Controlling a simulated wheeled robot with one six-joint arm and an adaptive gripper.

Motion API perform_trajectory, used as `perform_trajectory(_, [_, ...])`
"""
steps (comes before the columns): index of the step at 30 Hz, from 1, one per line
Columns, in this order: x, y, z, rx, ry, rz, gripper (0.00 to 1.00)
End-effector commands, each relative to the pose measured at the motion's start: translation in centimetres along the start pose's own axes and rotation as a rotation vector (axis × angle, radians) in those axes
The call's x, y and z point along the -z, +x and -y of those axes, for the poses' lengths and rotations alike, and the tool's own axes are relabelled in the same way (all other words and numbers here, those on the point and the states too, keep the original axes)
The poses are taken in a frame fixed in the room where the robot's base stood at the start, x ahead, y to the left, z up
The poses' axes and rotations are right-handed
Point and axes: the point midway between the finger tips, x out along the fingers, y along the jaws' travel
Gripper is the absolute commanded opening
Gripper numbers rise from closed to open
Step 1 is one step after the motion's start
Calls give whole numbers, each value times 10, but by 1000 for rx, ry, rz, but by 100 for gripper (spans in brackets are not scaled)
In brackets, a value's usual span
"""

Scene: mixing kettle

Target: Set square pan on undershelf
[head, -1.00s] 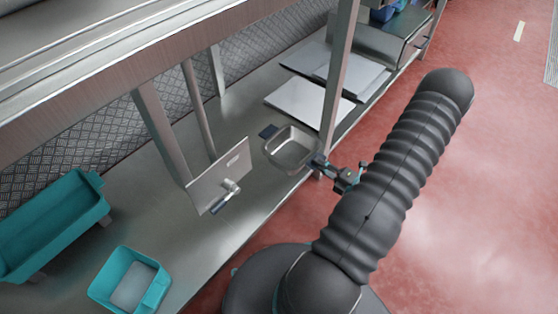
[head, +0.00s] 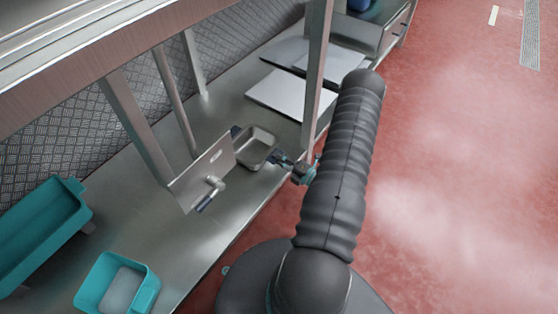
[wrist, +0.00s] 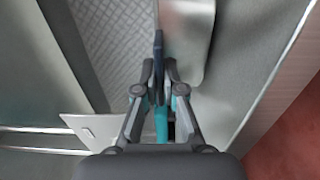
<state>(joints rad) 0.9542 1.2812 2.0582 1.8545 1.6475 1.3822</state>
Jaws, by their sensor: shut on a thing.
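The square pan (head: 256,148) is a small shallow steel pan with a dark blue handle on its far left side. In the head view it appears over the undershelf (head: 190,225), between a front post and an upright steel plate that covers its left edge a little. I cannot tell whether it touches the shelf. My gripper (head: 284,161) is at the pan's right side. In the wrist view my gripper (wrist: 158,80) is shut on a dark blue handle (wrist: 158,48), with the pan's steel side (wrist: 188,40) beside it.
The upright steel plate (head: 203,175) with a tap-like fitting (head: 211,193) stands close left of the pan. A front post (head: 316,85) is close on the right. Flat white boards (head: 290,93) lie behind. Teal bins (head: 45,225) (head: 88,290) occupy the left. Bare shelf shows between bins and plate.

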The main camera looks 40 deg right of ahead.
Motion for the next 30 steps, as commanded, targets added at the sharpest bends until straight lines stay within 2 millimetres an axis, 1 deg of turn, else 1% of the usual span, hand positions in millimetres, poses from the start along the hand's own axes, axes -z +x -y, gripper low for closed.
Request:
perform_trajectory(1, [0,0,5,-2,0,0,0])
perform_trajectory(8, [0,0,4,-2,-2,0,0])
perform_trajectory(12, [0,0,8,-2,-1,0,0])
perform_trajectory(15, [0,0,8,0,-1,0,28])
perform_trajectory(16, [0,0,8,0,-1,0,33])
perform_trajectory(24, [0,0,7,0,-1,0,33])
perform_trajectory(27, [0,0,2,0,-1,0,33])
perform_trajectory(30, [-1,-10,5,0,0,4,33])
